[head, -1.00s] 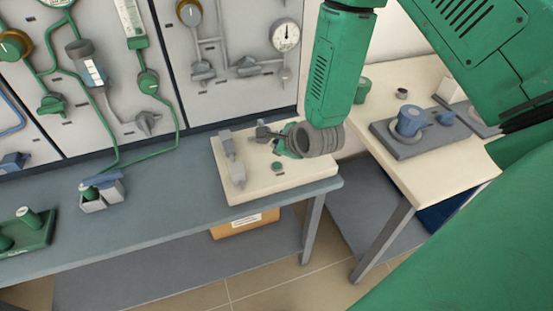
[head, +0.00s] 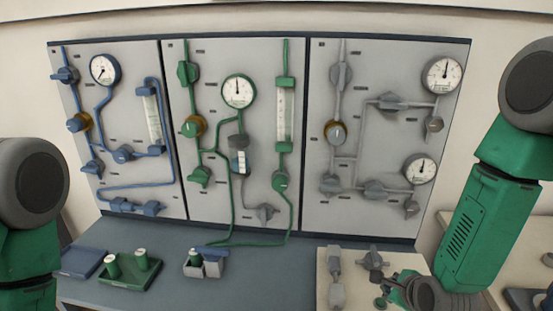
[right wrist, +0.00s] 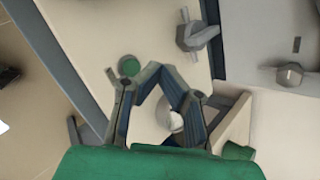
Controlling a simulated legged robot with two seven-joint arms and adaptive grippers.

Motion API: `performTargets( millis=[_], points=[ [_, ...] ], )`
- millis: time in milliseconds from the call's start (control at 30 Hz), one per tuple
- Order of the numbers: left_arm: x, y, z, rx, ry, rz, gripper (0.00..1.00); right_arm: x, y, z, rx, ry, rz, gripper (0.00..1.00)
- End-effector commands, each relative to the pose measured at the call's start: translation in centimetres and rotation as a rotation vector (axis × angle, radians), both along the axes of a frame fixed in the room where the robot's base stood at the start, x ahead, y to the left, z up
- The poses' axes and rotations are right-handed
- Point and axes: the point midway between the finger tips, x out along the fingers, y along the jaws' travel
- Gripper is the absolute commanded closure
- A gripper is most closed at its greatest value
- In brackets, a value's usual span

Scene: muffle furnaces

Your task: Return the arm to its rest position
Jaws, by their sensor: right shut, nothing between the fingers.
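My right arm (head: 485,225) comes down at the right of the head view, over the cream board. My right gripper (head: 396,290) is partly in view low at the frame's bottom, in front of the board's grey fittings. In the right wrist view its fingers (right wrist: 157,72) meet at the tips, with nothing held between them. The pale board shows beneath them, with a green knob (right wrist: 129,66) just left of the tips. Whether the fingers touch the board cannot be told. My left arm (head: 28,255) shows at the left edge, but its gripper is out of view.
Three gauge panels, blue-piped (head: 125,170), green-piped (head: 215,100) and grey-piped (head: 375,145), stand behind the blue-grey bench (head: 270,285). A green tray (head: 130,275) and a small grey holder (head: 212,270) sit on it. The cream board (head: 350,300) carries grey valve fittings (head: 335,265).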

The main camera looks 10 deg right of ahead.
Motion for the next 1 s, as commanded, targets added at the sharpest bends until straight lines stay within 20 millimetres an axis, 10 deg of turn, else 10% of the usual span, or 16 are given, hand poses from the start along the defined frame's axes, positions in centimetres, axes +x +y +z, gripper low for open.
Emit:
performTargets(
  millis=[633, 1000],
  points=[
    [0.0, 0.0, -2.9, 0.000, 0.000, 0.000, 0.60, -23.7, 3.1, -12.9, -0.854, 0.413, 1.723, 1.00],
    [0.0, 0.0, -3.3, 0.000, 0.000, 0.000, 0.60, -28.8, 3.1, -13.7, -0.930, 0.383, 2.166, 1.00]
  ],
)
